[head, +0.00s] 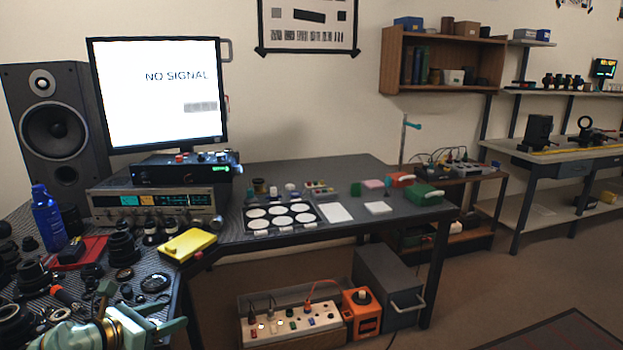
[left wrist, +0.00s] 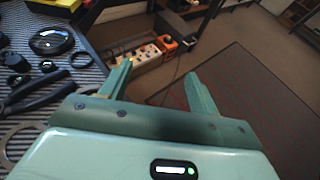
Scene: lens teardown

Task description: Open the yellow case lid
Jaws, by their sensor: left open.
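The yellow case (head: 187,245) lies on the dark striped desk near its front inner corner, and its lid looks shut. A yellow edge, likely of the same case, shows cut off at the top left of the left wrist view (left wrist: 66,4). My left gripper (head: 148,308) is at the bottom left of the head view, nearer to me than the case and apart from it. In the left wrist view its two green fingers (left wrist: 159,70) are spread with nothing between them. My right gripper is in neither view.
Lenses, rings and a red box (head: 82,250) crowd the desk left of the case. A small red-and-black item (head: 197,256) sits at its front right. Electronics and a monitor (head: 157,95) stand behind. A white-disc tray (head: 281,216) lies to the right. Floor space is open beyond the desk edge.

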